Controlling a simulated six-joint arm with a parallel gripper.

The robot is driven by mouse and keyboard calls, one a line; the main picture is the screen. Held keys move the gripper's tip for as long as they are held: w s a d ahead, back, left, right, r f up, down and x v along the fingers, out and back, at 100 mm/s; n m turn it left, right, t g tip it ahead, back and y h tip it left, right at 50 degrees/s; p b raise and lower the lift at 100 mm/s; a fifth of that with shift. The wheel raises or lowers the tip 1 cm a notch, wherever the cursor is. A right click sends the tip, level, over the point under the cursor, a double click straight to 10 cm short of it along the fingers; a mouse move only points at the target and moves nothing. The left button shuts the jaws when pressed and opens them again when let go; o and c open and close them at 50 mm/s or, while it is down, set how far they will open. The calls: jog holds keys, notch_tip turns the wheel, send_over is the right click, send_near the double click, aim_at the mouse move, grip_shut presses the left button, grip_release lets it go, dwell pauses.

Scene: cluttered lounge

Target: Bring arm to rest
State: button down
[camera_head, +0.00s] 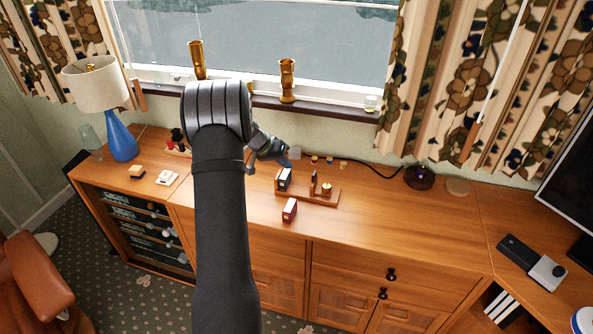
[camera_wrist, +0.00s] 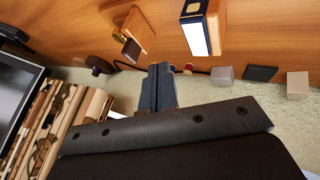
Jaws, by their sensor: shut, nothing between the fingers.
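My gripper (camera_head: 284,160) is in the air above the back of the wooden sideboard (camera_head: 400,229), behind a small wooden stand (camera_head: 318,200). In the wrist view my gripper (camera_wrist: 160,70) shows its dark fingers shut together with nothing between them. My arm reaches up the middle of the head view and hides part of the sideboard. The wrist view is turned, with the sideboard top at its upper edge and the wall below.
A blue lamp (camera_head: 121,136) is at left. Brass candlesticks (camera_head: 287,80) stand on the sill. A dark round device (camera_head: 419,177) and monitor (camera_head: 572,180) are at right. The sideboard's right-middle top is mostly clear.

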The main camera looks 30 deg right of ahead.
jog(key=v, duration=0.5)
jog(key=shift+a+r, duration=0.15)
jog(key=x, duration=1)
jog(key=shift+s+d+f, duration=0.2)
jog(key=shift+d, duration=0.1)
jog(key=shift+s+d+r, duration=0.15)
jog(key=shift+s+d, duration=1.05)
jog(key=shift+s, duration=0.05)
jog(key=shift+w+a, duration=0.5)
jog(key=shift+a, duration=0.05)
